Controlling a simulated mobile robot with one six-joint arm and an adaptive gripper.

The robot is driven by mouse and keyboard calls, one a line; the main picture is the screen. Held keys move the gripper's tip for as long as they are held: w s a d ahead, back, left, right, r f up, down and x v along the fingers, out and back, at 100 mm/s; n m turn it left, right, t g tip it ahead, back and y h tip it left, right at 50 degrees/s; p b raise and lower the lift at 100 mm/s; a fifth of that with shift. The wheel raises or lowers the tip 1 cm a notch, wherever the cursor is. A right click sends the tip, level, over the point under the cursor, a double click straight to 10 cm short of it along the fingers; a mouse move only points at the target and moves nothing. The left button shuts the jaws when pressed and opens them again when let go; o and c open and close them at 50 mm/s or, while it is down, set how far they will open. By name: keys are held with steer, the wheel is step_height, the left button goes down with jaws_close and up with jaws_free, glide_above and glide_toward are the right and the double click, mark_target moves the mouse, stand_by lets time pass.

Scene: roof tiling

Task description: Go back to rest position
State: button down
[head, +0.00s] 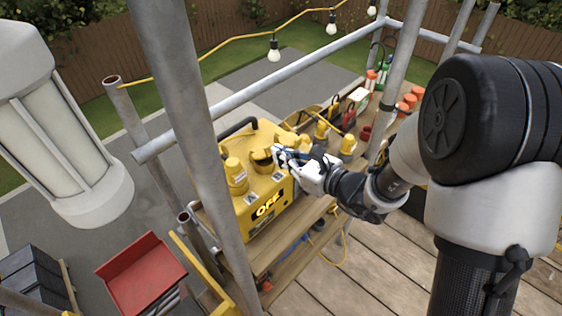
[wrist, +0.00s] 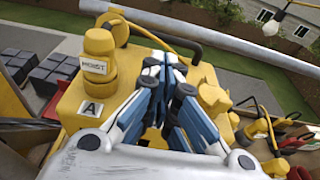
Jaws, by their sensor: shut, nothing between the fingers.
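My gripper (head: 283,155) is shut with nothing between its fingers. In the head view it is held out at the yellow power box (head: 266,190), close over its top and in front of a yellow socket cover. An orange "OFF" display is lit on the front of the box. In the wrist view the fingers of my gripper (wrist: 171,62) point toward the top of the yellow box (wrist: 75,105). A yellow plug (wrist: 98,52) labelled "HOIST" stands to their left, above a plate marked "A". Whether the fingertips touch the box I cannot tell.
Scaffold poles (head: 185,110) and a rail (head: 290,80) stand around the box. A wooden shelf (head: 290,235) carries the box, with more plugs and tools further back. A red tray (head: 140,275) and dark stacked tiles (head: 35,280) lie lower left. A large lamp (head: 60,120) is at left.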

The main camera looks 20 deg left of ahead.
steer(key=shift+r, duration=0.2)
steer(key=s+d+r+n+g+h, duration=0.1)
steer(key=s+d+r+n+g, duration=0.15)
steer(key=s+r+n, duration=0.35)
steer(key=s+d+r+n+g+h, duration=0.1)
steer(key=s+r+n+g, duration=0.2)
steer(key=s+n, duration=0.45)
steer(key=s+d+n+t+h, duration=0.2)
steer(key=s+d+n+h, duration=0.2)
steer(key=d, duration=0.9)
steer(key=s+d+r+n+t+h, duration=0.1)
steer(key=s+d+n+h, duration=0.4)
steer(key=d, duration=0.9)
steer(key=s+t+h, duration=0.1)
steer(key=h, duration=0.2)
steer(key=shift+d+r+t, duration=0.1)
steer(key=shift+t, duration=0.15)
